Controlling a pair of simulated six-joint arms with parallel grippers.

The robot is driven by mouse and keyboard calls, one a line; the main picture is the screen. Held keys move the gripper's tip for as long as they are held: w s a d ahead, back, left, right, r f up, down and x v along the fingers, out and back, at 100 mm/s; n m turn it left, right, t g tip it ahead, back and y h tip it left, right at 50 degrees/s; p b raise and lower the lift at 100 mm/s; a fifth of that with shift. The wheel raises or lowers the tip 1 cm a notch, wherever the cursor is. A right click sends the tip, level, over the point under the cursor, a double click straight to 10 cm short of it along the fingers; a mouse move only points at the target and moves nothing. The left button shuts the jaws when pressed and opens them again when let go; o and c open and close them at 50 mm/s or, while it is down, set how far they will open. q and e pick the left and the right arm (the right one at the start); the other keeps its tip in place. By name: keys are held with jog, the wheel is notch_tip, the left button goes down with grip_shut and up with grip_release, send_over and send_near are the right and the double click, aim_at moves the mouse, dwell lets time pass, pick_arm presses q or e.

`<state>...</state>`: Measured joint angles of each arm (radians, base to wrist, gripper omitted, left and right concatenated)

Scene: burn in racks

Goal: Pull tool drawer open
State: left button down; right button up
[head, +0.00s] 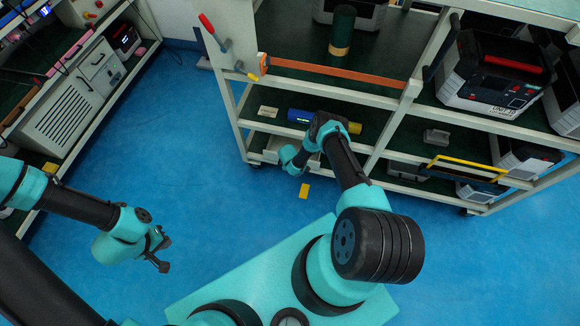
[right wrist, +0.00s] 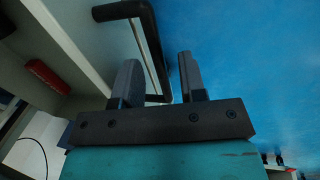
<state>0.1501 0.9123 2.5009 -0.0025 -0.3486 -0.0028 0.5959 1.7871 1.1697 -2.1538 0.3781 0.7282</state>
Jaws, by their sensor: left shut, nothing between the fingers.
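The tool drawer, a pale front, shows in the right wrist view (right wrist: 112,50) with a black bar handle (right wrist: 152,45) on it. In the head view the pale drawer (head: 271,151) appears low on the cart, partly hidden by my right arm. My right gripper (right wrist: 160,80) is open, its two dark fingers apart, with the lower part of the handle showing in the gap between them. I cannot tell whether the fingers touch the handle. My left gripper (head: 160,251) is shut and empty above the blue floor, far from the drawer.
The cart (head: 245,95) carries dark instrument boxes (head: 492,75), a green cylinder (head: 341,30) and blue and yellow items. A second rack (head: 70,120) stands at left. Open blue floor (head: 190,150) separates the racks.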

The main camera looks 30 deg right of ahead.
jog(key=shift+c, duration=0.4)
grip_shut()
